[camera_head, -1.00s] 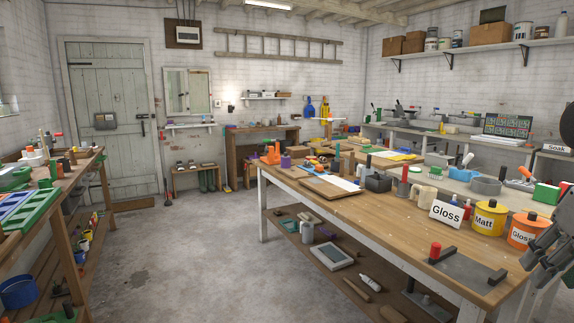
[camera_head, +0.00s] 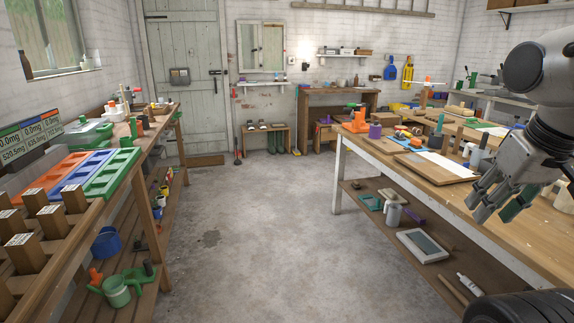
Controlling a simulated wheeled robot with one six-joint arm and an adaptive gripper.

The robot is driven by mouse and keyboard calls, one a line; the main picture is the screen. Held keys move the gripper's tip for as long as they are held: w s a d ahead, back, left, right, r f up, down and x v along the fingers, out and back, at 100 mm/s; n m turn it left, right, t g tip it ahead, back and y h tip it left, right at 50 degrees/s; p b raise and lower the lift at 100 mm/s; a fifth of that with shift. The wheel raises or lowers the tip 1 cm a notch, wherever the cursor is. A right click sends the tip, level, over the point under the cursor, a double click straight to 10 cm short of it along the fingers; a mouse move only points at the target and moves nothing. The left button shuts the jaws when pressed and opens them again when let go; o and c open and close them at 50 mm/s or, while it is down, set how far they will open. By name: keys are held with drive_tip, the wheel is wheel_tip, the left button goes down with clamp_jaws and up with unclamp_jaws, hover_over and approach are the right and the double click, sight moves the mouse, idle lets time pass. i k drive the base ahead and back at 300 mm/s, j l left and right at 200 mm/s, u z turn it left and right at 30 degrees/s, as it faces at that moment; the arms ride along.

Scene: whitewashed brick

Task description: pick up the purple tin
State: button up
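A small purple tin-like cylinder (camera_head: 375,131) stands near the far left end of the long wooden workbench (camera_head: 545,237), beside an orange object (camera_head: 356,124). It is small in view, so I cannot be sure it is a tin. My gripper (camera_head: 494,208) is at the right of the view, above the near part of this bench. Its grey fingers point down and look spread apart, with nothing seen between them. The purple cylinder is well beyond the gripper, farther back and to the left.
A clear concrete floor aisle (camera_head: 270,240) runs between the workbench and a left bench with coloured trays (camera_head: 112,174). A board (camera_head: 436,167) and several bottles stand near the gripper.

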sight(375, 130)
drive_tip(key=i+j+u, duration=0.1)
drive_tip(key=i+u, duration=0.3)
drive_tip(key=i, duration=1.55)
drive_tip(key=i+l+z, duration=0.1)
drive_tip(key=i+z, duration=0.3)
drive_tip(key=i, duration=0.2)
drive_tip(key=i+j+z, duration=0.15)
drive_tip(key=i+z, duration=0.25)
drive_tip(key=i, duration=0.2)
drive_tip(key=i+j+z, duration=0.4)
drive_tip(key=i, duration=0.2)
drive_tip(key=i+z, duration=0.25)
drive_tip(key=i, duration=0.15)
